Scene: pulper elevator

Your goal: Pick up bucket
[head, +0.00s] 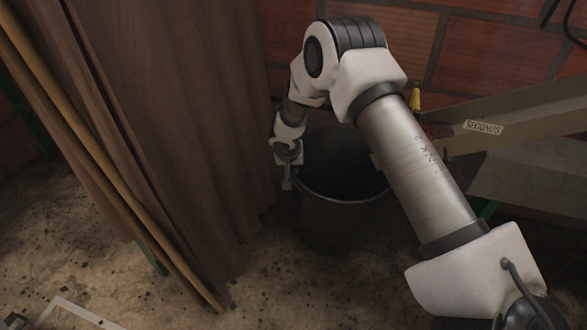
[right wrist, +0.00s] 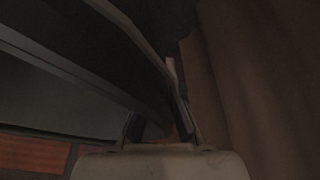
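The dark bucket (head: 335,215) stands upright on the floor beside the brown curtain. Its round rim is open to the top and its inside is too dark to make out. My right gripper (head: 287,180) points down at the left side of the bucket's rim. In the right wrist view, the bucket (right wrist: 120,75) fills the upper left, and its edge runs down to the fingers of my right gripper (right wrist: 160,115). The fingers sit around this edge, but it is too dark to tell if they are closed on it. I cannot make out my left gripper.
A brown curtain (head: 170,130) hangs close on the left of the bucket. A slanted metal chute marked "SECONDS" (head: 484,128) stands on the right. A brick wall (head: 480,50) is behind. Stained floor (head: 255,290) lies open in front.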

